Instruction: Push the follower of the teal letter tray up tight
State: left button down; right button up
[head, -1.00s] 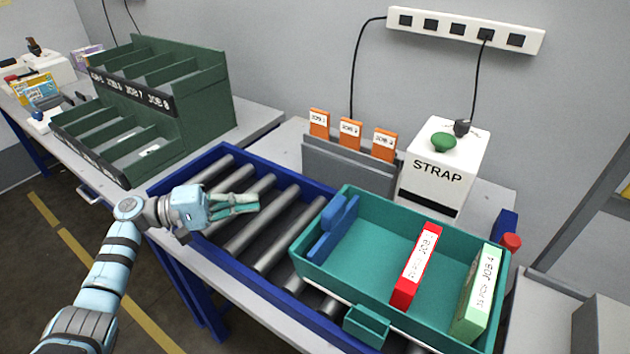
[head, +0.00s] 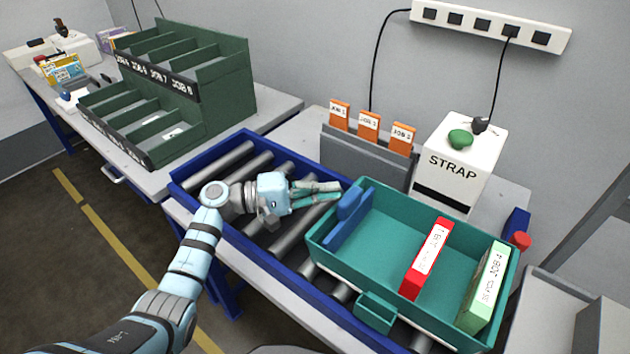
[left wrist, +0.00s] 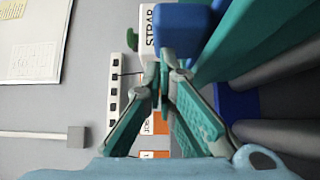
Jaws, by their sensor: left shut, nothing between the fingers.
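The teal letter tray (head: 378,260) sits on the roller conveyor. Its blue follower (head: 349,220) stands at the tray's left end. A red box (head: 427,258) stands near the tray's middle and a pale green box (head: 484,287) at its right end, with gaps between them and the follower. My left gripper (head: 340,188) is shut and empty, its fingertips just left of the follower's upper part. In the left wrist view the fingertips (left wrist: 160,78) point toward a blue block, likely the follower (left wrist: 180,28); whether they touch it I cannot tell. My right gripper is not in view.
The conveyor's blue frame (head: 225,226) surrounds the rollers. Behind the tray stand a grey holder with orange job cards (head: 369,126) and a white STRAP machine (head: 457,165). A green sorting rack (head: 220,95) stands at the left.

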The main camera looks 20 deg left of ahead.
aim_at(341, 199)
pick_arm(q)
jog(key=shift+w+f, duration=0.1)
jog(key=shift+w, duration=0.05)
jog(key=d, duration=0.1)
jog(key=s+d+p, duration=0.1)
jog(key=d+p, duration=0.1)
jog(key=shift+s+d, duration=0.3)
jog(key=shift+d, duration=0.1)
jog(key=shift+s+d, duration=0.1)
jog(key=shift+d, duration=0.05)
